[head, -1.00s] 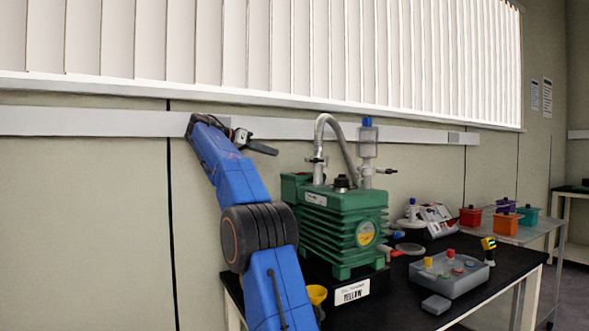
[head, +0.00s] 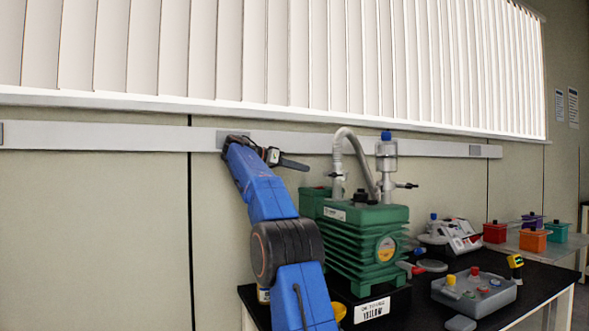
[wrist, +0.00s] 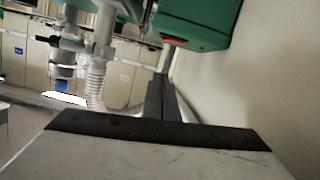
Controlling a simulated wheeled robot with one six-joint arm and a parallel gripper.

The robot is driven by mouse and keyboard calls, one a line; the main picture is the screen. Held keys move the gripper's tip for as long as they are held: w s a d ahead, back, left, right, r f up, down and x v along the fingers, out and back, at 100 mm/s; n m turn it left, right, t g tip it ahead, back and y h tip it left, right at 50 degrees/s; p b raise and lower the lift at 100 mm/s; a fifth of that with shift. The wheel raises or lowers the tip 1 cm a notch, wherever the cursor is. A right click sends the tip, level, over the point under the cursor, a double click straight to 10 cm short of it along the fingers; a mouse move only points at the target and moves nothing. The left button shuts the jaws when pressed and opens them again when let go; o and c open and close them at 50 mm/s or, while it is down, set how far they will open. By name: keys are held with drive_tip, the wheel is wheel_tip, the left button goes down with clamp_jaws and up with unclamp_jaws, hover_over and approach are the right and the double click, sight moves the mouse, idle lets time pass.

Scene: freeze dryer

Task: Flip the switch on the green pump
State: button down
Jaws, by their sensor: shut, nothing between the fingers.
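The green pump (head: 365,240) stands on the black-topped table, with a round yellow gauge on its front and a grey hose rising from its top. In the wrist view the pump housing (wrist: 200,22) fills the upper middle, seemingly upside down. A small red patch (wrist: 173,40) shows on its dark edge; it may be the switch, but I cannot tell its position. My gripper (head: 300,165) is up behind and left of the pump, above its top and apart from it. Its dark fingers (wrist: 162,85) are shut and empty, pointing toward the pump.
The grey hose (head: 345,150) and a glass trap (head: 386,155) with a blue cap rise beside my gripper. The wall is close behind. A grey box (head: 475,300) with coloured knobs sits front right. A yellow funnel (head: 340,311) is beside the pump's base.

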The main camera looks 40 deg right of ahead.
drive_tip(key=x, duration=0.4)
drive_tip(key=shift+s+d, duration=0.15)
drive_tip(key=shift+d, duration=0.25)
wheel_tip(320, 180, down, 3)
drive_tip(key=shift+s+r, duration=0.15)
drive_tip(key=shift+s+f, duration=0.1)
drive_tip(key=shift+f, duration=0.7)
drive_tip(key=shift+f, duration=0.15)
drive_tip(key=shift+s, duration=0.1)
